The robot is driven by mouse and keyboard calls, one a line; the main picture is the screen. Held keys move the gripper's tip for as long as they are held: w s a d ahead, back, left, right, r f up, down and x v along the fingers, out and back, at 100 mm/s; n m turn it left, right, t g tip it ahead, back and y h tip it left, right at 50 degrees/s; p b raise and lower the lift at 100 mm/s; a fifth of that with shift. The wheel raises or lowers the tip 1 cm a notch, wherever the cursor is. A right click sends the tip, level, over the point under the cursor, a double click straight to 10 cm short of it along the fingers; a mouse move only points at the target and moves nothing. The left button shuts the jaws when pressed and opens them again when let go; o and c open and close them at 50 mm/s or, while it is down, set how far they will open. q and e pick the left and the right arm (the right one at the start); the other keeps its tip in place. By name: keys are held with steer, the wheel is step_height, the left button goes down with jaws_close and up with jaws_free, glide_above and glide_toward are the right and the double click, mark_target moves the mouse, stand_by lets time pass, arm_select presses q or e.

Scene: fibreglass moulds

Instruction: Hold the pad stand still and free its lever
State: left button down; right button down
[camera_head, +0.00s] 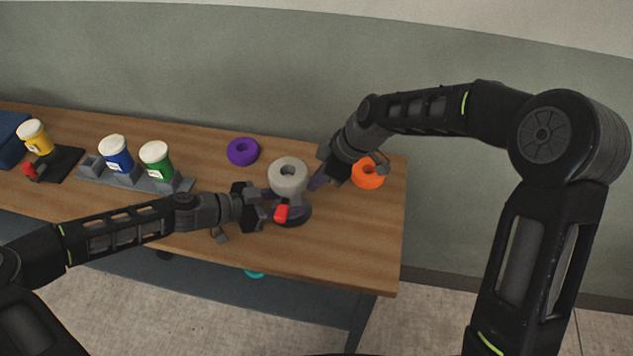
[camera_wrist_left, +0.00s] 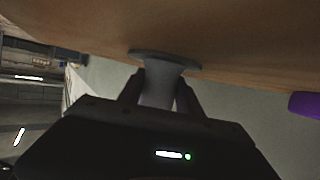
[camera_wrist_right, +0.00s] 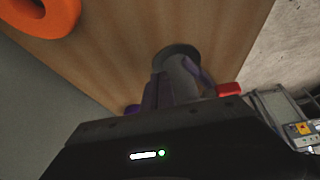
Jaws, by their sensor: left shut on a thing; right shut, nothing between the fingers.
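The pad stand has a grey ring-shaped pad (camera_head: 288,174) on top, a round dark base (camera_head: 298,216) on the table and a red lever (camera_head: 282,213) at its front. My left gripper (camera_head: 270,203) is shut on its post; the left wrist view shows the grey post (camera_wrist_left: 158,90) between the fingers, above the wide base. My right gripper (camera_head: 317,181) is shut and empty, just right of the pad. In the right wrist view its fingers (camera_wrist_right: 165,92) are close to the stand, with the red lever (camera_wrist_right: 229,89) to their right. I cannot tell whether they touch it.
A purple ring (camera_head: 242,151) lies behind the stand, and an orange ring (camera_head: 368,174) lies behind my right gripper. To the left, a grey rack (camera_head: 135,182) holds blue and green jars. A yellow jar (camera_head: 34,137) is further left. The table's front edge is close to the stand.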

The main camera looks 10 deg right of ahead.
steer(key=shift+w, duration=0.65)
steer(key=shift+d, duration=0.1)
steer(key=shift+s+d, duration=0.9)
steer(key=shift+d, duration=0.25)
steer(key=shift+s+d, duration=0.9)
steer(key=shift+d, duration=0.25)
steer(key=s+a+r+h, duration=0.2)
steer(key=s+a+r, duration=0.4)
steer(key=a+r, duration=0.6)
steer(key=shift+s+r+g, duration=0.2)
steer(key=shift+r+g, duration=0.1)
steer(key=shift+r, duration=0.15)
